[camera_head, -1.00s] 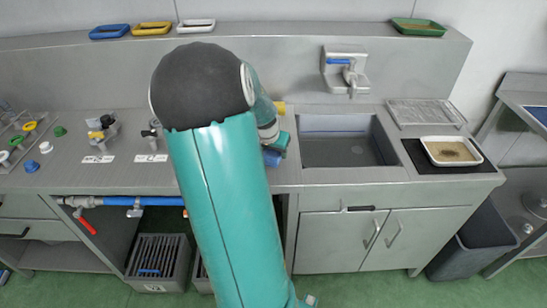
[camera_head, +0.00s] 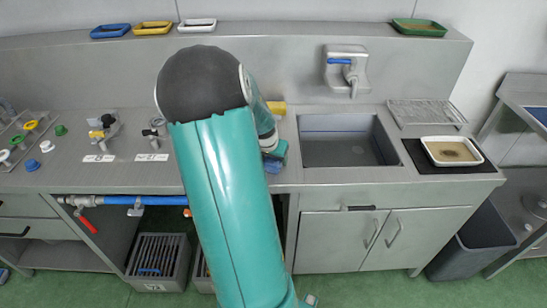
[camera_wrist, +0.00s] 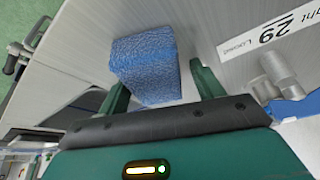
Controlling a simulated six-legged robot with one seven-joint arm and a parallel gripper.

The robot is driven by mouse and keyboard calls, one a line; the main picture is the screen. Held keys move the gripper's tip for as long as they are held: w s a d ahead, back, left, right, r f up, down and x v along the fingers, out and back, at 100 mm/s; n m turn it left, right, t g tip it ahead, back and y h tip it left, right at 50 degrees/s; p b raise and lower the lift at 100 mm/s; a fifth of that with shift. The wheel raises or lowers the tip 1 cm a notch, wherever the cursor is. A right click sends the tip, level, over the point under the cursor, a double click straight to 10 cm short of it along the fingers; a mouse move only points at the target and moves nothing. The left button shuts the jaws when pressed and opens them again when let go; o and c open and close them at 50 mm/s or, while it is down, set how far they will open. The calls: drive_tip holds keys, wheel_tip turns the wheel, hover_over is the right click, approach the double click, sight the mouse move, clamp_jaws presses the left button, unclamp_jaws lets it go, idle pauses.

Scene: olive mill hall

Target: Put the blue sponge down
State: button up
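The blue sponge (camera_wrist: 150,62) is a rough-textured block in the wrist view, between and beyond my fingertips. A gap shows between it and the right finger; the left finger overlaps its edge. My gripper (camera_wrist: 160,78) looks open around the sponge. In the head view, my gripper (camera_head: 276,152) is over the counter, left of the sink, partly hidden behind my arm. A small blue part of the sponge (camera_head: 272,166) shows below it near the counter's front edge. I cannot tell whether the sponge touches the counter.
The sink (camera_head: 348,150) is right of my gripper. A yellow object (camera_head: 277,108) lies behind it. A white tray (camera_head: 432,160) stands on a black mat at right. Blue (camera_head: 110,31), yellow (camera_head: 153,28), white (camera_head: 197,25) and green (camera_head: 419,27) trays line the back ledge.

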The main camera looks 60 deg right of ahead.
drive_tip(key=shift+s+a+f, duration=0.1)
drive_tip(key=shift+s+f, duration=0.35)
drive_tip(key=shift+s, duration=0.1)
drive_tip(key=shift+r, duration=0.25)
drive_tip(key=v, duration=1.2)
drive_tip(key=shift+w+r, duration=0.25)
drive_tip(key=shift+r, duration=0.1)
